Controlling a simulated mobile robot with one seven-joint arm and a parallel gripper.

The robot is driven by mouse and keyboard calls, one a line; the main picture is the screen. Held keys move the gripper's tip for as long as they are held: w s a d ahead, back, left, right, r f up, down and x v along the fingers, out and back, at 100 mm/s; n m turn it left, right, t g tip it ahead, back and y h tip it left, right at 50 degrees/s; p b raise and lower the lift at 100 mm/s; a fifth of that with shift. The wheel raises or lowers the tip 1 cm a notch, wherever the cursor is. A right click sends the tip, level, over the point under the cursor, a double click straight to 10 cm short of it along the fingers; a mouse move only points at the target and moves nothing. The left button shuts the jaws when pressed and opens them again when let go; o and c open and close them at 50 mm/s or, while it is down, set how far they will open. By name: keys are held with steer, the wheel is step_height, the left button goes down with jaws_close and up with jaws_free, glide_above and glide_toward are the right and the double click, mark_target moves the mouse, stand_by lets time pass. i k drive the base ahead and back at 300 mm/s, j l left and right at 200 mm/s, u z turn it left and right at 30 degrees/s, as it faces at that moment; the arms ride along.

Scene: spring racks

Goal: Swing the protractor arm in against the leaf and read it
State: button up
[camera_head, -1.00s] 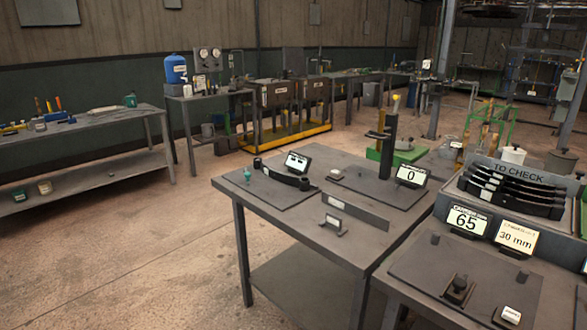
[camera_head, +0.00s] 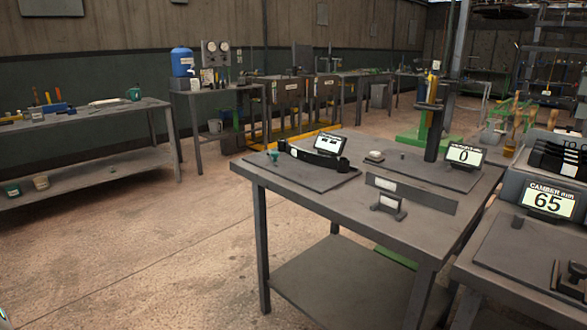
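A dark, slightly curved leaf (camera_head: 312,158) lies on a flat plate (camera_head: 290,173) at the left of the middle table. A small green knob (camera_head: 274,156) stands at its left end. A tilted display (camera_head: 329,143) behind the leaf shows dark marks too small to read. I cannot make out which part is the protractor arm, or whether anything touches the leaf. My gripper is not in view.
The middle table (camera_head: 400,225) also carries a dark post (camera_head: 438,130), a display reading 0 (camera_head: 465,155), a low upright strip (camera_head: 410,194) and a small stand (camera_head: 388,205). Open floor (camera_head: 150,260) lies left.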

mark_target(273, 155)
steer(key=i+z, duration=0.25)
steer(key=i, duration=0.65)
